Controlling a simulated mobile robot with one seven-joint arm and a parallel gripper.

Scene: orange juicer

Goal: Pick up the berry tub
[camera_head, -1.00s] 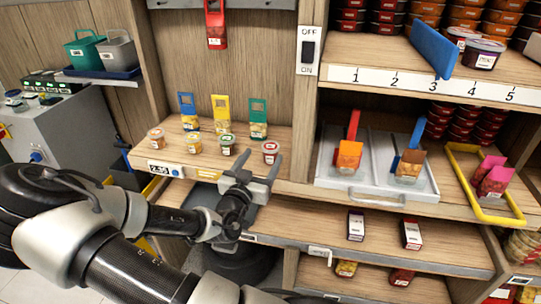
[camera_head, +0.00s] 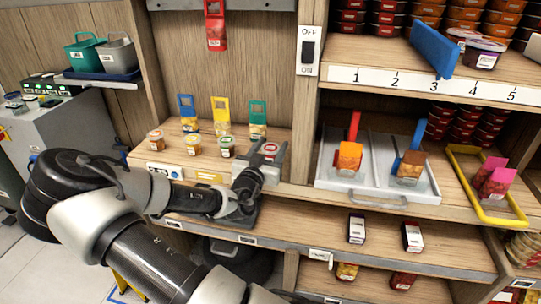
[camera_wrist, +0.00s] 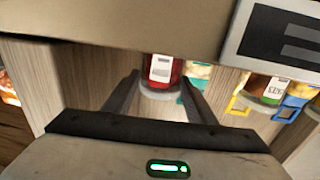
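The berry tub, a small red tub with a white label (camera_head: 270,149), stands at the right end of the tub row on the wooden shelf. My gripper (camera_head: 268,154) is open right at it, the fingers pointing toward it from the front. In the wrist view, the berry tub (camera_wrist: 163,71) shows ahead, in the gap between the two dark fingers of my gripper (camera_wrist: 160,92). Its upper part is hidden by the grey shape across the top. I cannot tell whether either finger touches it.
Other small tubs, including a green-labelled one (camera_head: 226,147), stand to the left. A green-tagged pack (camera_head: 258,120) stands behind. A white tray (camera_head: 390,193) lies to the right. The shelf's front edge runs below my gripper.

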